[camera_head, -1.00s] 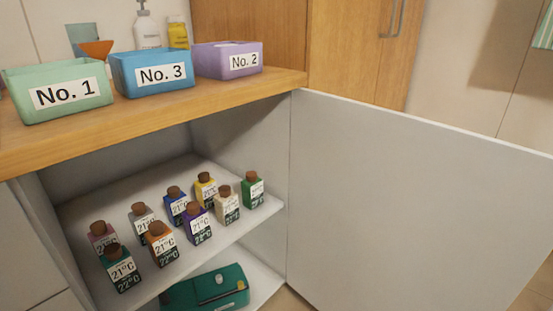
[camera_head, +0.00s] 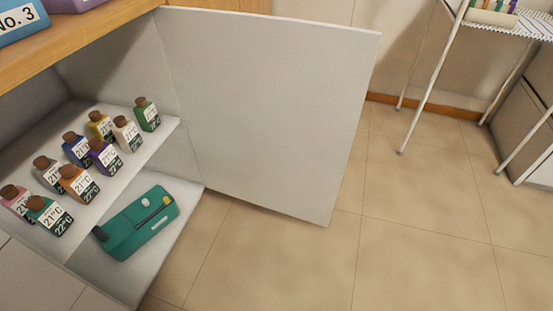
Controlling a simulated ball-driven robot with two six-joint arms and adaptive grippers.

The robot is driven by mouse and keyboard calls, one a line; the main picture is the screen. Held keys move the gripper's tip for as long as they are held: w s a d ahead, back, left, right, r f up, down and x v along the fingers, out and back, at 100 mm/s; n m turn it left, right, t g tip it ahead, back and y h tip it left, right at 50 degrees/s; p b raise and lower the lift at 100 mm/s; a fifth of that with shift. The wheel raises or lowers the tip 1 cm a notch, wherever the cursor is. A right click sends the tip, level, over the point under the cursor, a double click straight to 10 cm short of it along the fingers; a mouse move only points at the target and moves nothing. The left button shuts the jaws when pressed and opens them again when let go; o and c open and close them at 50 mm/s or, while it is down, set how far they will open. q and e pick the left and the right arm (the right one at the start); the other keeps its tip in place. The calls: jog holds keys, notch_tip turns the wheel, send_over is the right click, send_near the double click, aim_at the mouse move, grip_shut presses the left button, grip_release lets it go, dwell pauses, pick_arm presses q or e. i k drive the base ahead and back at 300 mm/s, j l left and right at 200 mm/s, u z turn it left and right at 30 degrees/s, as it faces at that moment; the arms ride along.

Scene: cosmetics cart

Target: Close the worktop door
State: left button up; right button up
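The worktop door (camera_head: 275,105) is a plain pale grey panel in the head view. It stands wide open, hinged at the right side of the cabinet opening and reaching out to the right. No handle shows on the face in view. The wooden worktop (camera_head: 90,47) runs above the open cabinet at the upper left. Neither of my grippers is in view.
Several small corked bottles (camera_head: 103,157) stand on the cabinet's upper shelf. A green case (camera_head: 138,226) lies on the lower shelf. Tiled floor (camera_head: 420,220) in front and right of the door is clear. A white-legged rack (camera_head: 430,85) stands at the upper right.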

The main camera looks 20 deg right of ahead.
aim_at(271, 106)
jog(key=u, duration=0.4)
jog(key=k+u, duration=0.15)
jog(key=u, duration=0.2)
jog(key=j+u, duration=0.1)
jog(key=u, duration=0.3)
jog(key=k+u, duration=0.1)
jog(key=u, duration=0.25)
jog(key=l+u, duration=0.15)
jog(key=l, duration=0.3)
jog(key=k+l+u, duration=0.2)
jog(key=l, duration=0.25)
jog(key=l+u, duration=0.15)
jog(key=l, duration=0.3)
jog(key=k+l+u, duration=0.2)
jog(key=l, duration=0.2)
jog(key=k+l+u, duration=0.15)
jog(key=l, duration=0.25)
jog(key=k+l, duration=0.15)
jog(key=l, duration=0.2)
jog(key=k+l, duration=0.15)
jog(key=l, duration=0.25)
jog(key=k+l, duration=0.15)
jog(key=l, duration=0.2)
jog(key=k+l, duration=0.15)
jog(key=l, duration=0.25)
jog(key=k+l, duration=0.15)
jog(key=l, duration=0.2)
jog(key=k+l, duration=0.15)
jog(key=l, duration=0.25)
